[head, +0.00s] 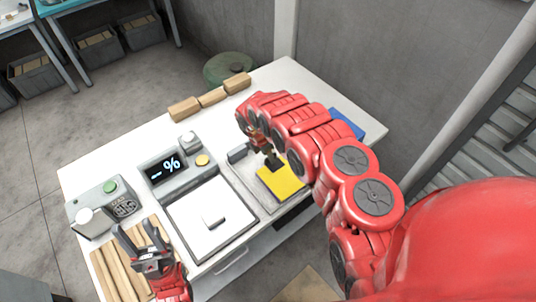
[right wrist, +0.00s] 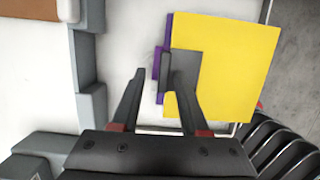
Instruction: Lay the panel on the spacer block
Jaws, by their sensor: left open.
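A flat yellow square panel (head: 286,183) lies over the pale tray at the right of the table; the right wrist view shows it large (right wrist: 225,85). A purple piece (right wrist: 157,65) shows along its left edge; I cannot tell whether it is the spacer block. My right gripper (head: 268,153) is over the panel's upper-left corner. In the right wrist view its fingers (right wrist: 155,80) stand apart at that edge, with a dark grey flat part over the yellow. My left gripper (head: 143,244) is open and empty above the wooden slats at the front left.
A dispenser-like box with a green button (head: 103,203) stands left. Several wooden blocks (head: 211,97) line the back edge. A blue item (head: 346,122) lies far right.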

